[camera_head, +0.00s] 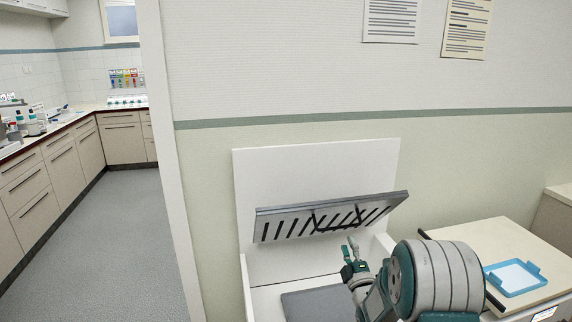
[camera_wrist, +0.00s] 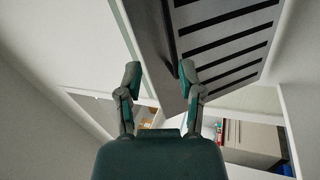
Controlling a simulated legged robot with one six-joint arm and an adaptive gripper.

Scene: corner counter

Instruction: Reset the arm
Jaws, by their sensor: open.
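My gripper (camera_head: 350,252) is at the end of my arm, in front of a white open box unit at the lower middle of the head view. In the wrist view my gripper (camera_wrist: 160,74) has its two fingers spread apart, with nothing held between them. A grey slatted panel (camera_head: 264,232) is tilted up above and behind the gripper. It also fills the upper right of the wrist view (camera_wrist: 230,48), close to the right fingertip; I cannot tell whether they touch.
The white box unit (camera_head: 250,280) has a tall back (camera_head: 310,165) and a grey slab (camera_head: 305,303) inside. A counter (camera_head: 470,238) with a blue tray (camera_head: 490,280) stands at right. A wall edge (camera_head: 165,150) separates off open floor (camera_head: 105,235) and kitchen cabinets (camera_head: 122,142) at left.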

